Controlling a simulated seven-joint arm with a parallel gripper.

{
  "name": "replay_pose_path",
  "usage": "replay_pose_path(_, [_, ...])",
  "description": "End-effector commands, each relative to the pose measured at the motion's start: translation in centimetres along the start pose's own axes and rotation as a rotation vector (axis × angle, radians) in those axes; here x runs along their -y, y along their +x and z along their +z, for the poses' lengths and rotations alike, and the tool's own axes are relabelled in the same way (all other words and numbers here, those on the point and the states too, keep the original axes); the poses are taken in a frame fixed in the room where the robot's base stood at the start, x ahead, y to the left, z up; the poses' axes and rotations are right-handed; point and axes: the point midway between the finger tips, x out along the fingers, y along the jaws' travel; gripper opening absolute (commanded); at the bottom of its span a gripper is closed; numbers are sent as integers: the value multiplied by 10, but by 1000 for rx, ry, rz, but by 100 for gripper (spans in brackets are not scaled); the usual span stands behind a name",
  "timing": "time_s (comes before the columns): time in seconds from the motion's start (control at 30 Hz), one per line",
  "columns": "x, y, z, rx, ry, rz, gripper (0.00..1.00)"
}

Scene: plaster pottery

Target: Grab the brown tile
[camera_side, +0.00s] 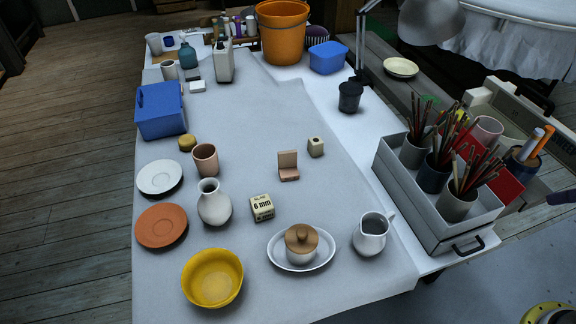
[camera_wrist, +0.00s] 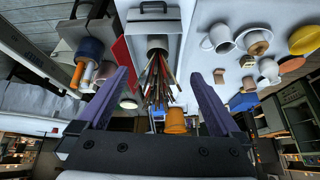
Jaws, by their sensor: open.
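A pinkish-brown tile piece (camera_side: 288,166), L-shaped with one part upright and one lying flat, stands near the middle of the grey table cover. It looks like the brown tile. The fingers are well away from the tile, in front of the pencil tray in the picture.
A small beige block (camera_side: 316,147) stands just right of the tile. A "6 mm" block (camera_side: 262,207) and white vase (camera_side: 214,203) are lower left. A grey tray (camera_side: 437,214) of pencil pots, a white jug (camera_side: 371,235) and a black cup (camera_side: 350,97) stand right.

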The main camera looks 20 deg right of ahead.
Motion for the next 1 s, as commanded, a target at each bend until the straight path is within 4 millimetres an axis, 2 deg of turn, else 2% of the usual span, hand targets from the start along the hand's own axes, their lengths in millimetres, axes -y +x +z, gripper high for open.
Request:
replay_pose_path(0.03, [0,-11,-18,-46,38,4,100])
replay_pose_path(0.2, [4,-29,-81,-105,139,13,100])
replay_pose_path(0.33, [14,-32,-128,-124,186,11,100])
replay_pose_path(0.47, [32,-23,-180,-131,222,6,100])
replay_pose_path(0.57, [52,-9,-221,-131,241,1,100])
replay_pose_path(0.7, [88,22,-269,-122,255,-6,100])
replay_pose_path(0.77, [105,39,-285,-116,256,-8,100])
replay_pose_path(0.9, [149,86,-314,-94,246,-10,100])
replay_pose_path(1.0, [185,124,-325,-74,228,-11,100])
